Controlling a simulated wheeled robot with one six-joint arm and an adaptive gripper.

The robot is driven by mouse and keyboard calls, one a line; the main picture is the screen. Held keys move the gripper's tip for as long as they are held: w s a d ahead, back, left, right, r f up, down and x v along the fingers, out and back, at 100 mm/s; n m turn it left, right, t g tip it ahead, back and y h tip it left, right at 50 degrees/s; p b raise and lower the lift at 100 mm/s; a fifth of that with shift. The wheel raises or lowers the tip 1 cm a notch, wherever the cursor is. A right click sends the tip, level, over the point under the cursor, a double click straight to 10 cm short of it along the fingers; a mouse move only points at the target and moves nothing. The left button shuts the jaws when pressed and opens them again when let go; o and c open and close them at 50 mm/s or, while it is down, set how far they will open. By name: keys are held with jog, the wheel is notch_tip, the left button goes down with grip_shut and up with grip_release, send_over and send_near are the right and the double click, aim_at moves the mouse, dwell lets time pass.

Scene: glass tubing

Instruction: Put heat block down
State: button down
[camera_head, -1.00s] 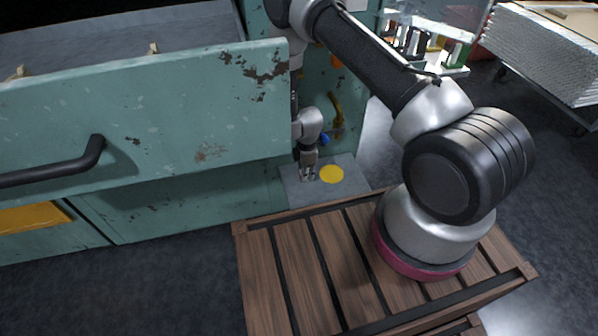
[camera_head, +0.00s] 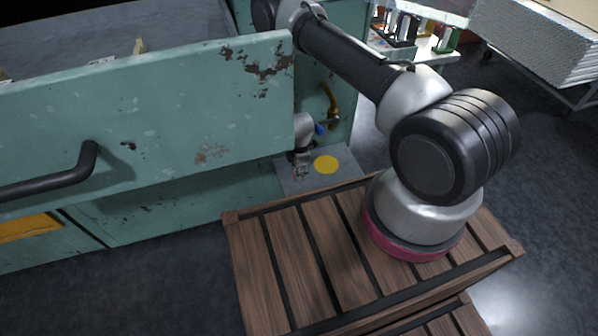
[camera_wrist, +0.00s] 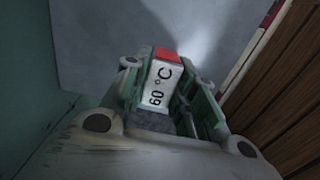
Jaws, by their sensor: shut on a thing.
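The heat block (camera_wrist: 158,85) shows in the wrist view as a white block with a red end and the marking "60 °C". My gripper (camera_wrist: 165,75) is shut on it, with a finger on each side. In the head view my gripper (camera_head: 301,170) is low over a grey plate (camera_head: 342,157), left of a yellow disc (camera_head: 326,165). The block is too small to make out clearly in the head view. I cannot tell whether it touches the plate.
A teal cabinet with an open drawer (camera_head: 200,110) and black handle (camera_head: 88,160) stands left of my gripper. A wooden slatted platform (camera_head: 290,265) is in front.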

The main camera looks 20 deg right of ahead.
jog(key=shift+f, duration=0.1)
jog(key=c, duration=1.2)
grip_release()
jog(key=shift+o, duration=0.2)
notch_tip(320, 180, up, 8)
jog(key=shift+f, duration=0.1)
jog(key=shift+f, duration=0.2)
